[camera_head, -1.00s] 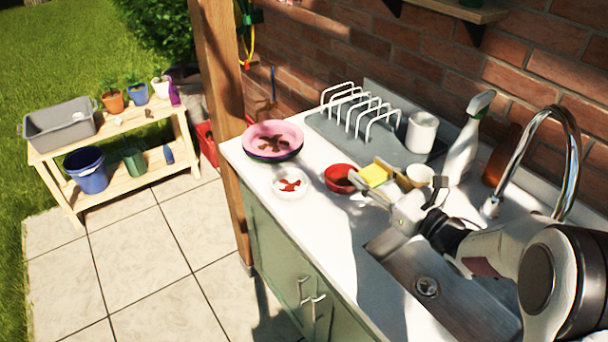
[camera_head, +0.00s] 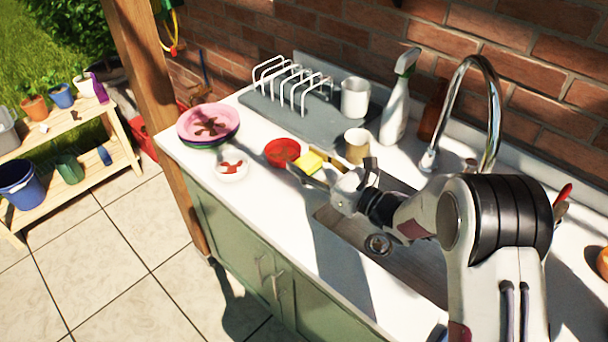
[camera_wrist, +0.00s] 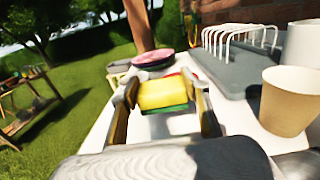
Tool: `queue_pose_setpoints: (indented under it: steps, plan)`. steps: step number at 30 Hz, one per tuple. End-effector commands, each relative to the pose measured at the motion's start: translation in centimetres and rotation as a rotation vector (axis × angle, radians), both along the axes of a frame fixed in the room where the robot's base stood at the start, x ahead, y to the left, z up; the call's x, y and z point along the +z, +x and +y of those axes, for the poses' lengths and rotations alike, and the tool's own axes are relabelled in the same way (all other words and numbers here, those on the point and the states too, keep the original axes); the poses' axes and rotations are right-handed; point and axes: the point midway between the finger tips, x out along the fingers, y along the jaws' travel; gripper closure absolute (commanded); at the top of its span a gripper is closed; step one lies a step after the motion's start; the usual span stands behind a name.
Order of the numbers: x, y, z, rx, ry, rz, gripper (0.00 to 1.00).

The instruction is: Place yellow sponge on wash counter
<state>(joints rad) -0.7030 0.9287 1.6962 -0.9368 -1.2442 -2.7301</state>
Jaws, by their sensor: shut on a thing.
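The yellow sponge (camera_head: 309,161) has a green underside. It also shows in the wrist view (camera_wrist: 162,94), held between the two fingers. My gripper (camera_head: 311,167) is shut on it, just right of the red bowl and left of the sink. The white wash counter (camera_head: 262,210) lies below. The gap between sponge and counter is hard to judge. The sponge's far side is hidden.
The red bowl (camera_head: 282,151), a small white dish (camera_head: 231,171) and stacked plates (camera_head: 208,123) stand to the left. A tan cup (camera_head: 357,146), white mug (camera_head: 355,97), dish rack (camera_head: 290,88) and spray bottle (camera_head: 396,105) stand behind. The front counter strip is clear.

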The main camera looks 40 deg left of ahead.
Motion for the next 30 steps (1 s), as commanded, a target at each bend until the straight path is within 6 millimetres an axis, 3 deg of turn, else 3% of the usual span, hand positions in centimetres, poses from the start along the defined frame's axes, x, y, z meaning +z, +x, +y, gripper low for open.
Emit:
queue_pose_setpoints:
  steps: [5,18,30]
  plan:
    - [-1.3,0.0,0.0,0.000,0.001,0.000,0.63]
    - [-1.7,0.0,0.0,0.000,0.001,0.000,0.63]
    - [-5.0,0.0,0.0,0.000,0.000,0.001,0.63]
